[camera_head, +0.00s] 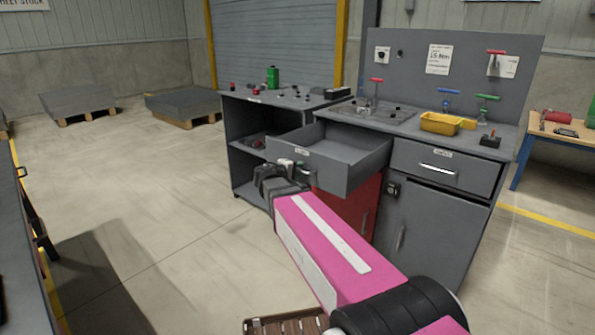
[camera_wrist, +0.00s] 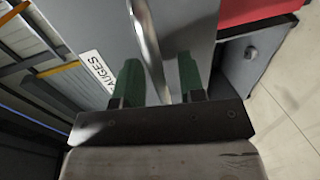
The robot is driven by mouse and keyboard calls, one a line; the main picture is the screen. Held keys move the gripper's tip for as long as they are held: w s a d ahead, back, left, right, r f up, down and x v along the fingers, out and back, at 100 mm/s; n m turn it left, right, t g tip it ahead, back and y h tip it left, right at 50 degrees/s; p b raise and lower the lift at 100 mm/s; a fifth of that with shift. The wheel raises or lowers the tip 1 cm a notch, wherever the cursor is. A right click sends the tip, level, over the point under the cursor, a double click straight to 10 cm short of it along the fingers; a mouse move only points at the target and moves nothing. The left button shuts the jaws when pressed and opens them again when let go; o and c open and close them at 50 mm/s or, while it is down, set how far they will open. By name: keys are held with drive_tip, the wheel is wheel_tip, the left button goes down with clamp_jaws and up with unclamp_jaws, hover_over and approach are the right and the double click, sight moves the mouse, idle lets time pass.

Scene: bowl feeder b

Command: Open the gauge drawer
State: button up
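The gauge drawer (camera_head: 352,150) is pulled well out of the grey workbench, and its inside looks empty. Its front faces my gripper (camera_head: 284,170) and bears a label reading GAUGES (camera_wrist: 98,70) in the wrist view. The drawer's metal bar handle (camera_wrist: 150,40) passes between the two green fingers of my gripper (camera_wrist: 160,78). A gap shows between the handle and the right finger, and a thinner one beside the left finger, so the gripper looks open around the handle.
A red cabinet door (camera_head: 358,207) lies below the drawer. A second, shut drawer (camera_head: 440,170) is to its right. A yellow bin (camera_head: 440,123) and several tools stand on the bench top. An open shelf unit (camera_head: 243,150) is at the left. The floor (camera_head: 150,185) left of the drawer is clear.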

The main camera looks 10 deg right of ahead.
drive_tip(key=v, duration=1)
drive_tip(key=shift+s+a, duration=0.3)
drive_tip(key=s+d+f+m+g+y, duration=0.3)
drive_tip(key=s+f+y, duration=0.3)
drive_tip(key=f, duration=0.6)
drive_tip(key=s+d+f+m+g+y, duration=0.4)
drive_tip(key=s+f+g+y, duration=0.2)
drive_tip(key=f, duration=0.6)
drive_tip(key=shift+s+d+f+m+g, duration=0.2)
drive_tip(key=shift+s+f+m+g, duration=0.15)
drive_tip(key=shift+s, duration=0.6)
drive_tip(key=shift+d, duration=0.1)
